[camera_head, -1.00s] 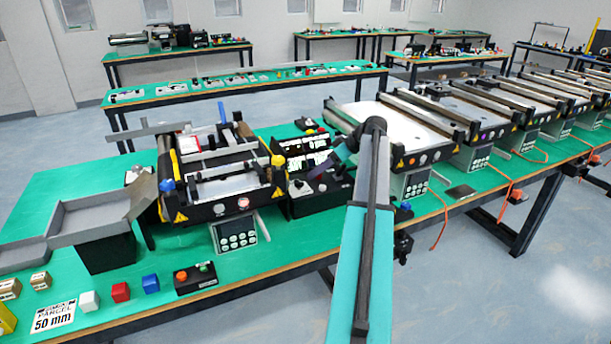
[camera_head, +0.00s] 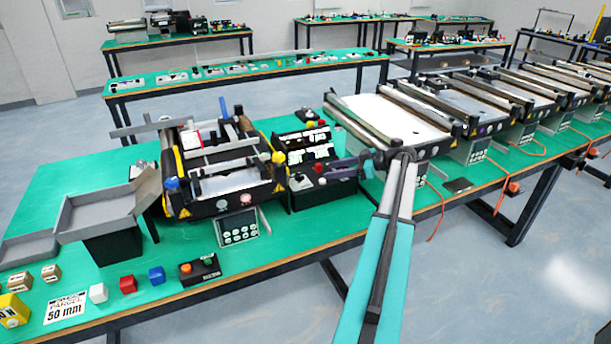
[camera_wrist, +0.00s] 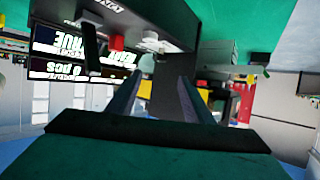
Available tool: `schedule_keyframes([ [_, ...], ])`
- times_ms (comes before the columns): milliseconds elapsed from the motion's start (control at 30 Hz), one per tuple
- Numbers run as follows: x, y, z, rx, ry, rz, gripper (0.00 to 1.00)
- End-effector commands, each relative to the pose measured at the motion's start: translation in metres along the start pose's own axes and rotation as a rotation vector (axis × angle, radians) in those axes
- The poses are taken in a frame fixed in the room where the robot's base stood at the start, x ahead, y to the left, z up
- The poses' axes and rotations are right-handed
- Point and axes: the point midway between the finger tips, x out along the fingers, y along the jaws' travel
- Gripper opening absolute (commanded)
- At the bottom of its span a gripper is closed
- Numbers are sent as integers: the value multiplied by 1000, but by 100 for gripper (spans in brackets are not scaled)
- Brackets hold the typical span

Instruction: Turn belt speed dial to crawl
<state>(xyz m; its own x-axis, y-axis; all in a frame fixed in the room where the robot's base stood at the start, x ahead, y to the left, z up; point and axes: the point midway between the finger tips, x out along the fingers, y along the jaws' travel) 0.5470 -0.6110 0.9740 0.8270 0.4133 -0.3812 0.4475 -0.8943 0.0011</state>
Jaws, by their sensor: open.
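The black control box (camera_head: 325,190) stands on the green bench, right of the small conveyor. It carries lit display panels, a red button (camera_head: 318,167) and a pale knob (camera_head: 298,178) that looks like the speed dial; its pointer and setting are too small to read. My gripper (camera_head: 345,169) is beside the box's right end, pointing left. In the wrist view my gripper (camera_wrist: 160,80) has its two fingers apart with nothing clearly between them. Beyond the fingertips, a pale knob (camera_wrist: 150,42) and a red button (camera_wrist: 117,42) show on the box, upside down.
The small conveyor (camera_head: 222,203) with a keypad (camera_head: 238,229) is left of the box. A larger conveyor (camera_head: 390,119) stands close on the right. A two-button box (camera_head: 200,269), colored cubes and grey trays (camera_head: 100,212) lie further left.

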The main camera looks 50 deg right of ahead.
Motion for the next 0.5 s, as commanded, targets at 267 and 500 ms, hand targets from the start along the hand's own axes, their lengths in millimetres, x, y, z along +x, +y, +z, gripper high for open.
schedule_keyframes([
  [267,12,0,-1,1,-1,-2,47],
  [500,40,0,-2,2,-1,-3,47],
])
